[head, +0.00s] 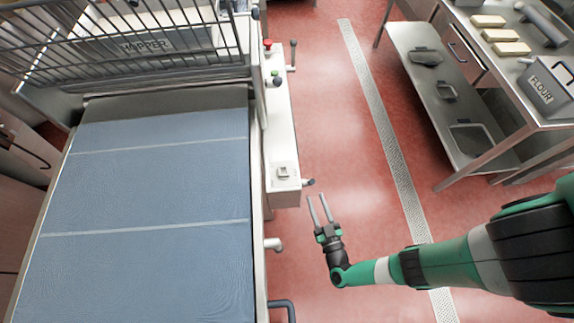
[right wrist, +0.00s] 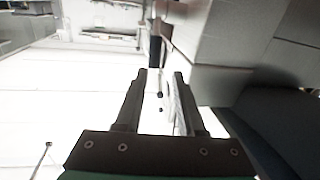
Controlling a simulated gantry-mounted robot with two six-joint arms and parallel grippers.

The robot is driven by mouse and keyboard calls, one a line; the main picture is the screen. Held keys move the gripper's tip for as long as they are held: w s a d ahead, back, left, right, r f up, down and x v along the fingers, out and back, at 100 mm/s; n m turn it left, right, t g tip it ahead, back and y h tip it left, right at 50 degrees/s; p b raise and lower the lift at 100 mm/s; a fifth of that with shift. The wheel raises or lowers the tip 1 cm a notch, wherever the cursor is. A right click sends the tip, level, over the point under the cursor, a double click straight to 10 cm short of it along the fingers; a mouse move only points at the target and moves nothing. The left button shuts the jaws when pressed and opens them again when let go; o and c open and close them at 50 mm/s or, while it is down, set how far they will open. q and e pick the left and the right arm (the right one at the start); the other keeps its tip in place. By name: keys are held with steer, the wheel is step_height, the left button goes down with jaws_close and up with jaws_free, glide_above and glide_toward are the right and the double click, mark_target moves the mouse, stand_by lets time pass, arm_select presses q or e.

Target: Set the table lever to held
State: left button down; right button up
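My right gripper (head: 319,197) is open and empty over the red floor, just right of the machine's side. In the right wrist view its two fingers (right wrist: 160,74) stand apart with nothing held between them. A taller lever with a black knob (head: 292,56) stands farther up that panel. No label shows which one is the table lever. A small dark knob (right wrist: 160,95) shows between the fingers in the right wrist view. My left gripper is out of view.
The blue belt table (head: 160,190) fills the left, with a wire guard (head: 130,45) and hopper behind. A steel bench (head: 535,100) stands right. Floor between is clear.

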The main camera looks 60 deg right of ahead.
mark_target(311, 182)
steer(key=x, duration=0.3)
steer(key=b+x, duration=0.1)
steer(key=x, duration=0.7)
steer(key=shift+s+d+f, duration=0.15)
steer(key=shift+s+d, duration=0.15)
jaws_close()
stand_by(1.2)
